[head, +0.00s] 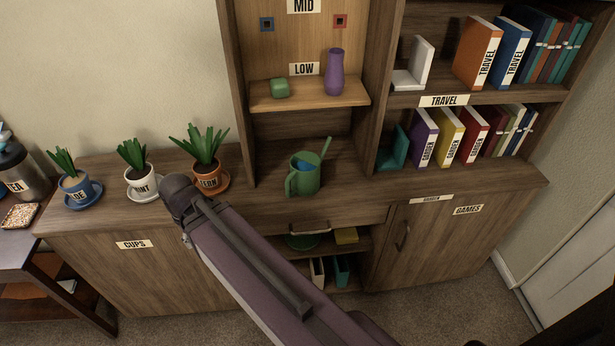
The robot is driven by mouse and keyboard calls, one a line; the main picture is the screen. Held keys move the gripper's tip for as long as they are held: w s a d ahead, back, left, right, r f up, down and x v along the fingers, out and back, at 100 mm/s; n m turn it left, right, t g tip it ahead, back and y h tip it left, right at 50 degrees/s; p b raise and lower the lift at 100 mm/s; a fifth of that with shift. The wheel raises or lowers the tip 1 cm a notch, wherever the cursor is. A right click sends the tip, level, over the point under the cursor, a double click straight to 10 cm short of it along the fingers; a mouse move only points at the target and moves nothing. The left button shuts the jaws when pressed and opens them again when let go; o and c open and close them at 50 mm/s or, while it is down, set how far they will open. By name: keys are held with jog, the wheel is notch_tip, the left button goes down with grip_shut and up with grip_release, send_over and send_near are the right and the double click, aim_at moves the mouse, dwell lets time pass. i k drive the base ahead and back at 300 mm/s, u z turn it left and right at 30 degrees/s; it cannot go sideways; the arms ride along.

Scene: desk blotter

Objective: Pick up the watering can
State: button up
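The green watering can (306,184) stands upright on the wooden cabinet top (262,211), in the open bay below the shelf marked LOW. Its thin spout points up and to the right. Its handle faces the front left. Something blue, perhaps water, shows inside its open top. My arm crosses the lower middle of the head view, in front of the cabinet, and does not cover the can. My gripper is not in view.
Potted plants (206,144) stand left of the can. A purple vase (335,75) and a green object (280,88) sit on the LOW shelf (310,96) above it. An upright divider (236,100) rises to its left. Books (452,135) fill the right shelves.

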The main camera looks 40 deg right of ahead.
aim_at(305, 176)
jog(key=u, duration=0.05)
jog(key=k, duration=1)
jog(key=z, duration=0.7)
